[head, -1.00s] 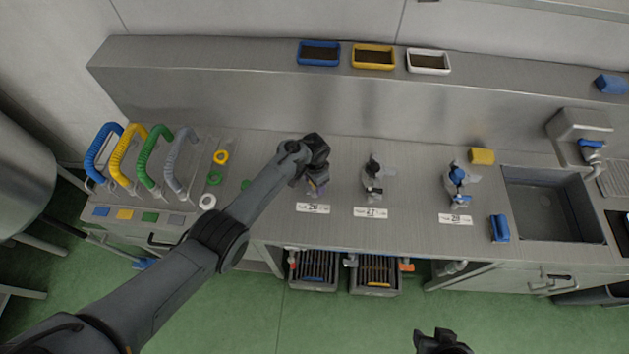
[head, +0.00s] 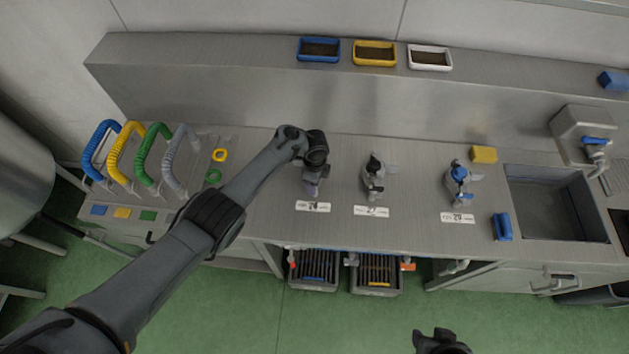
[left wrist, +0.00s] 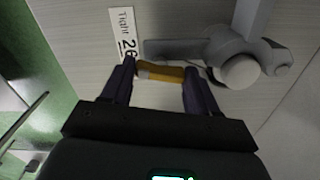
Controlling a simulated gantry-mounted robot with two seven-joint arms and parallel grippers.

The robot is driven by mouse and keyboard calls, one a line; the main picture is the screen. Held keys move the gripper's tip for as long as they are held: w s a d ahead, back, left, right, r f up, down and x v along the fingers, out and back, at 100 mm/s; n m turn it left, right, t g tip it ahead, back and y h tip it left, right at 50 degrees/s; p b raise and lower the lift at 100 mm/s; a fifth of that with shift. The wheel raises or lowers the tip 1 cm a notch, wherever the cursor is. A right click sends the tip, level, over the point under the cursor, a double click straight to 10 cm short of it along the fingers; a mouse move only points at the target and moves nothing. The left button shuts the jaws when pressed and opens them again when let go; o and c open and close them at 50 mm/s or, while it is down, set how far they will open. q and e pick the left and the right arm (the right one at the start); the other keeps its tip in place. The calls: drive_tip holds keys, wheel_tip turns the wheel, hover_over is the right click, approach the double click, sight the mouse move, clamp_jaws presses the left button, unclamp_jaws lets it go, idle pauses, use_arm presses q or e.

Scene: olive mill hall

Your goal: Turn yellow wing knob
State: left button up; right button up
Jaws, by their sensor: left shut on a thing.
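The yellow wing knob (left wrist: 160,71) shows in the left wrist view as a short yellow bar between my left gripper's two dark fingers (left wrist: 160,90). The fingers are shut on it, one at each end. It sits beside a grey metal fitting with a white round end (left wrist: 240,71) and near a label reading "Tight 26" (left wrist: 124,38). In the head view my left gripper (head: 312,188) points down at the leftmost fitting, and hides the knob. My right gripper (head: 440,342) is at the bottom edge, away from the bench; its jaws are unclear.
Coloured hoses (head: 127,153) arch at the left. A yellow sponge (head: 483,155), a blue block (head: 501,227) and a sink (head: 556,200) are at the right.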

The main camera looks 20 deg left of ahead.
use_arm(q)
drive_tip(key=m+b, duration=0.1)
drive_tip(key=m, duration=0.2)
drive_tip(key=shift+f+m, duration=0.1)
drive_tip(key=shift+m, duration=0.3)
drive_tip(key=m+b, duration=0.2)
drive_tip(key=m, duration=0.1)
drive_tip(key=shift+m, duration=0.3)
drive_tip(key=m+b, duration=0.3)
drive_tip(key=m, duration=0.1)
drive_tip(key=m+b, duration=0.2)
drive_tip(key=m, duration=0.1)
drive_tip(key=shift+m+b, duration=0.5)
drive_tip(key=o, duration=1.1)
drive_tip(key=shift+c, duration=0.2)
